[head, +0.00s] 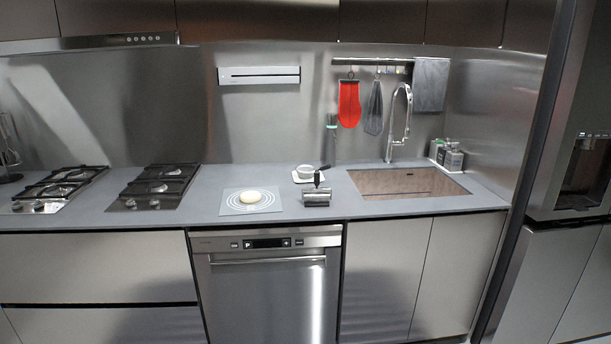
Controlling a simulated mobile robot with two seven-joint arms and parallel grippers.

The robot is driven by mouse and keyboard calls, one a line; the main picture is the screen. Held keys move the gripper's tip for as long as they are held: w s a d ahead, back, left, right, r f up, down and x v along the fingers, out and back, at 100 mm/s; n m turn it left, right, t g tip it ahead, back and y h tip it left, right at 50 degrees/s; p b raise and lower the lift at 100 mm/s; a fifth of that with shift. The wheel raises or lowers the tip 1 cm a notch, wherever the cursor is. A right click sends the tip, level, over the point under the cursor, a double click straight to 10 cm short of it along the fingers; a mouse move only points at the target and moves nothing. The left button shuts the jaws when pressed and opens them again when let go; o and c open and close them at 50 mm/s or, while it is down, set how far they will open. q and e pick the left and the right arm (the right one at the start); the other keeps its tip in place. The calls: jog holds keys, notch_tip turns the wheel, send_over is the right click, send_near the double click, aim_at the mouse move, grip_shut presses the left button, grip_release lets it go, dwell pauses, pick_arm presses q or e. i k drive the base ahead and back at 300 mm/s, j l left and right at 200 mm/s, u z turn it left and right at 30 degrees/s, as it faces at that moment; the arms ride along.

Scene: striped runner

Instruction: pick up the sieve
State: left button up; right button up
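No clearly recognisable sieve shows in the head view. A small metallic item with a dark upright handle (317,196) stands near the counter's front edge, just right of a mat; it may be the sieve, but it is too small to tell. Behind it is a small pale bowl or cup (305,171) on a white flat base. Neither of my grippers is in view.
A mat (232,207) with a pale dough-like round (250,197) lies on the grey counter (120,218). Gas hobs (150,188) are at left, a sink (405,182) and tap (398,125) at right. A dishwasher (265,290) is below; a fridge (575,210) stands far right.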

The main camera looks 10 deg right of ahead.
aim_at(306, 171)
jog(key=i+l+u, duration=0.35)
jog(key=l, duration=0.25)
jog(key=i+l+u, duration=0.35)
jog(key=l, duration=0.35)
jog(key=i, duration=0.1)
